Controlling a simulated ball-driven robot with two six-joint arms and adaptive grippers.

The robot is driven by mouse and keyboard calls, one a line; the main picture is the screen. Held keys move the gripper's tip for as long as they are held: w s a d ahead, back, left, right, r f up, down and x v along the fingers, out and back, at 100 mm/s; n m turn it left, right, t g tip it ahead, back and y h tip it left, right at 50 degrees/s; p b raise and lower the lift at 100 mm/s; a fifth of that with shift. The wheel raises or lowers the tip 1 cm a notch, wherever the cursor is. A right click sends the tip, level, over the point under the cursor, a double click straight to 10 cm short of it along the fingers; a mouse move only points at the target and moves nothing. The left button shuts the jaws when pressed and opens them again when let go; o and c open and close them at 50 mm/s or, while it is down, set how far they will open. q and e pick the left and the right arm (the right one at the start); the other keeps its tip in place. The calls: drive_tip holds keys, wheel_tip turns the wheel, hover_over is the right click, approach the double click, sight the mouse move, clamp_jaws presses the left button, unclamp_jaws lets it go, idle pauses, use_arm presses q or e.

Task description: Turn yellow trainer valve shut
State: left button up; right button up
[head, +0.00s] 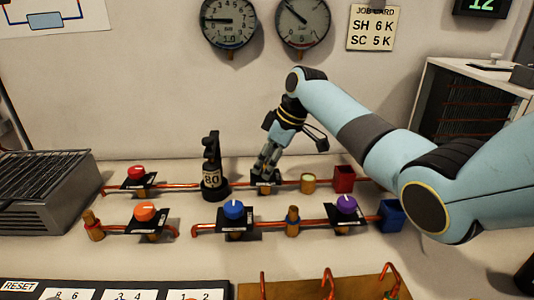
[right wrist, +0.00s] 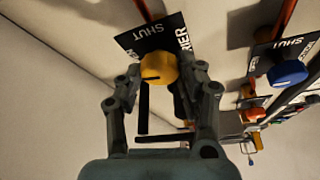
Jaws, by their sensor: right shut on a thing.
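The yellow valve knob (right wrist: 158,69) sits on a black plate (right wrist: 150,38) with SHUT lettering at its far edge and partly hidden lettering at its left and right. A short dark mark shows on the knob's near left face; I cannot tell exactly which word it points to. My right gripper (right wrist: 160,84) has its fingers on both sides of the knob and is shut on it. In the head view my right gripper (head: 264,174) points down at the back pipe, hiding the yellow knob; a bit of its black plate shows below. My left gripper is out of view.
Blue (head: 233,209), purple (head: 346,204), orange (head: 145,211) and red (head: 136,172) valves stand around. A black upright fitting (head: 212,170) is just left of my gripper. A brass fitting (head: 308,183) and red block (head: 343,179) stand right. Two gauges hang on the wall.

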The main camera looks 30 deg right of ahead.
drive_tip(key=m+p, duration=0.2)
drive_tip(key=m+h+p, duration=0.1)
drive_tip(key=m+p, duration=0.1)
drive_tip(key=p, duration=0.1)
drive_tip(key=m+t+h+p, duration=0.1)
drive_tip(key=m+p, duration=0.1)
drive_tip(key=shift+a+r+p, duration=0.15)
drive_tip(key=shift+r+p, duration=0.1)
drive_tip(key=shift+p, duration=0.15)
drive_tip(key=shift+m+h+p, duration=0.5)
drive_tip(key=shift+m+p, duration=0.25)
drive_tip(key=shift+m, duration=0.35)
drive_tip(key=shift+a+f+m+h+p, duration=0.1)
drive_tip(key=shift+m+h+p, duration=0.3)
drive_tip(key=shift+m, duration=0.5)
drive_tip(key=shift+m+h+p, duration=0.3)
drive_tip(key=shift+m+p, duration=0.05)
drive_tip(key=shift+m, duration=0.55)
drive_tip(key=shift+f+m+g+h, duration=0.1)
drive_tip(key=shift+m+g+h, duration=0.4)
drive_tip(key=shift+m, duration=1.4)
drive_tip(key=o, duration=1.1)
drive_tip(key=shift+o, duration=0.2)
